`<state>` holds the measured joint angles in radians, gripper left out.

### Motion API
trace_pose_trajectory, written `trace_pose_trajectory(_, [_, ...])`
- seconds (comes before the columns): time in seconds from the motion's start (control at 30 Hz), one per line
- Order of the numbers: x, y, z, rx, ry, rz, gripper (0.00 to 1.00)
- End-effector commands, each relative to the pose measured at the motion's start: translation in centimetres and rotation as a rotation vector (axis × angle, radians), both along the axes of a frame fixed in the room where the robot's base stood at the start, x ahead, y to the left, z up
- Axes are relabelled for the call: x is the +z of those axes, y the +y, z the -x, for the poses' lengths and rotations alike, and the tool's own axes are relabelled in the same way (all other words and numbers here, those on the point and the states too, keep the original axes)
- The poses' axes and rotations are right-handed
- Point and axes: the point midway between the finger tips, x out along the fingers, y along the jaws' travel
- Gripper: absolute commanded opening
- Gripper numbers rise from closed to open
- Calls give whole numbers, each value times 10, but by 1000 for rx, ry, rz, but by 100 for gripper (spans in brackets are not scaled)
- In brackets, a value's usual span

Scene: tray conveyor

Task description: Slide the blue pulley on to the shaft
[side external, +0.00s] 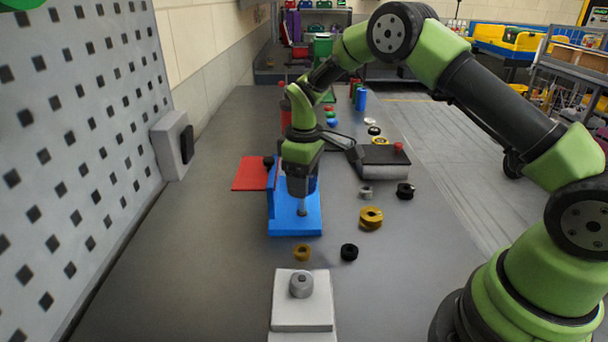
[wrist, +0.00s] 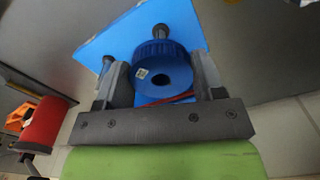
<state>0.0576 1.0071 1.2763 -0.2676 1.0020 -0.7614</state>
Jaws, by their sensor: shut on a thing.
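The blue toothed pulley (wrist: 163,58) is between the two fingers of my gripper (wrist: 165,85), which is shut on it. Its bore faces the wrist camera. A grey metal shaft (wrist: 161,31) shows just beyond the pulley's upper rim, against the blue stand (wrist: 191,25). I cannot tell whether pulley and shaft touch. In the side view, my gripper (side external: 301,188) is over the blue stand (side external: 296,226), and a short grey post (side external: 302,211) shows just below the fingers. The pulley is mostly hidden there by the gripper.
A gold ring (side external: 302,252) and a black ring (side external: 349,252) lie in front of the stand. A larger gold pulley (side external: 371,218) lies to the right. A pale block (side external: 302,312) with a grey ring on top is nearest. A red mat (side external: 249,173) lies left; a perforated panel (side external: 75,130) borders the bench.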

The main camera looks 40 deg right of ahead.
Motion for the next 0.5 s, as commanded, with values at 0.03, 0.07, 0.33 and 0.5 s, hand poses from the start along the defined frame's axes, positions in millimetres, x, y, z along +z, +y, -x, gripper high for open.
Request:
trace_pose_trajectory(0.03, [-1,0,0,0,0,0,35])
trace_pose_trajectory(0.07, [-2,0,0,0,0,0,35])
trace_pose_trajectory(0.33, [-9,0,0,-1,0,0,35])
trace_pose_trajectory(0.5, [-13,0,0,0,0,0,35])
